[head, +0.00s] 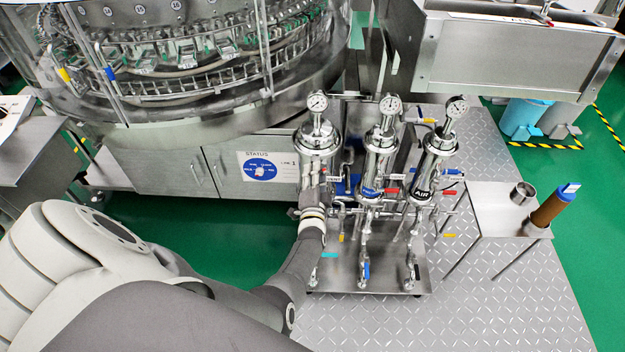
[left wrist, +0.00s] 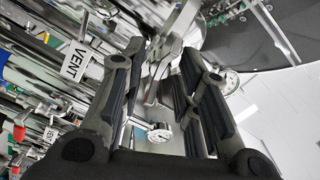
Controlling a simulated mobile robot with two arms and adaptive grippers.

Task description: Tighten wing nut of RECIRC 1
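Three polished steel filter housings stand in a row in the head view. My left arm reaches to the left housing (head: 318,148), and my left gripper (head: 309,198) is at its lower part. Any label there is hidden, so I cannot read which housing it is. In the left wrist view, the gripper's two black-padded fingers (left wrist: 163,72) are spread apart. A shiny metal part (left wrist: 165,62), possibly the wing nut or clamp, shows between and beyond the fingertips. I see no clear contact. My right gripper is not in view.
The middle housing (head: 378,160) and right housing (head: 434,165), marked AIR, stand close by with gauges, valves and pipes. A VENT tag (left wrist: 76,58) hangs near the fingers. The rotary washer (head: 190,120) is behind left. A small side table (head: 490,212) stands right. Plate floor in front is clear.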

